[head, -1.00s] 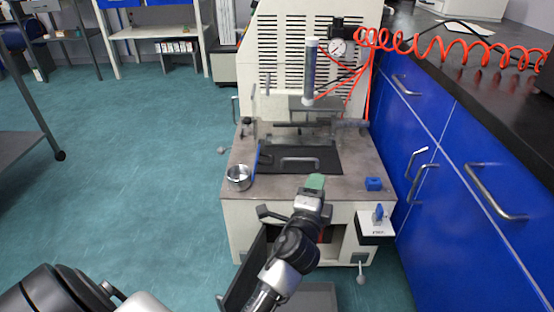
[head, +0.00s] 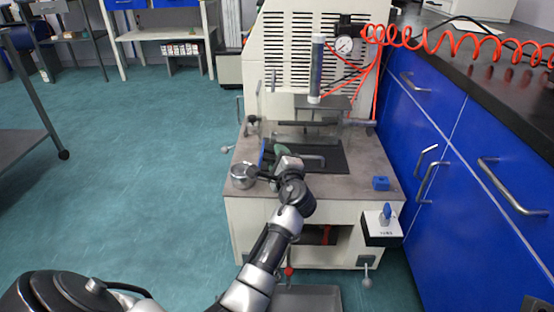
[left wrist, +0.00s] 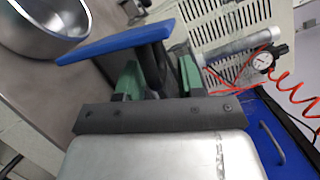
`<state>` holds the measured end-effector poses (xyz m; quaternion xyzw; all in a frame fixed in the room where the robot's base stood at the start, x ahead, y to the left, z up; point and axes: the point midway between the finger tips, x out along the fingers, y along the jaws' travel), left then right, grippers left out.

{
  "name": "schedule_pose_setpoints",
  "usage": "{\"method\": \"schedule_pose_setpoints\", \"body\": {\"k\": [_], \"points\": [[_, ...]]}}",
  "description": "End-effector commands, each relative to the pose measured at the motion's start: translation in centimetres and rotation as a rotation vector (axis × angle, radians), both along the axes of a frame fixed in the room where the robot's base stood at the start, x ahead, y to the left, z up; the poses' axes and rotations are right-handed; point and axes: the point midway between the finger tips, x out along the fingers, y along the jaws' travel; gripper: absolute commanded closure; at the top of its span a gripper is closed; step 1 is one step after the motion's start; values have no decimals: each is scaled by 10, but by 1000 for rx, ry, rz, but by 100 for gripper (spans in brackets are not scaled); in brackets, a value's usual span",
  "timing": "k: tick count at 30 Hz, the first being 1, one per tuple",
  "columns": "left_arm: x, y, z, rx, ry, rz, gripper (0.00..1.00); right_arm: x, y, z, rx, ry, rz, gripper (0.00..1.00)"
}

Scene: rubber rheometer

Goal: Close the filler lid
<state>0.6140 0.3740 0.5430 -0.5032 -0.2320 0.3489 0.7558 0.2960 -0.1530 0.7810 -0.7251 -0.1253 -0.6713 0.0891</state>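The white rheometer (head: 300,60) stands ahead, with a grey work surface (head: 350,185). I cannot tell which part is the filler lid. My left gripper (head: 285,152) is over the surface beside the blue piece. In the left wrist view, its green fingertips (left wrist: 158,78) are apart, with a dark part between or behind them. Contact is unclear. My right gripper is not in view.
A metal cup (head: 243,175) stands left of the gripper. A clear guard stands behind the plate. Blue cabinets (head: 440,140) with handles close off the right side. Open floor lies to the left.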

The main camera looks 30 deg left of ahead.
Motion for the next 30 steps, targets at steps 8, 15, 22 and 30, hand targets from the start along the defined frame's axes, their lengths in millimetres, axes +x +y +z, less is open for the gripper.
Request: {"method": "schedule_pose_setpoints", "body": {"k": [8, 15, 22, 30], "points": [[8, 10, 1, 0, -1, -1, 62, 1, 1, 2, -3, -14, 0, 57], [8, 10, 1, 0, -1, -1, 72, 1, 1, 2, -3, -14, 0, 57], [8, 9, 1, 0, -2, -2, 100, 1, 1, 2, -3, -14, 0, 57], [8, 9, 3, -4, -5, -2, 100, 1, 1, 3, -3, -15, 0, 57]]}}
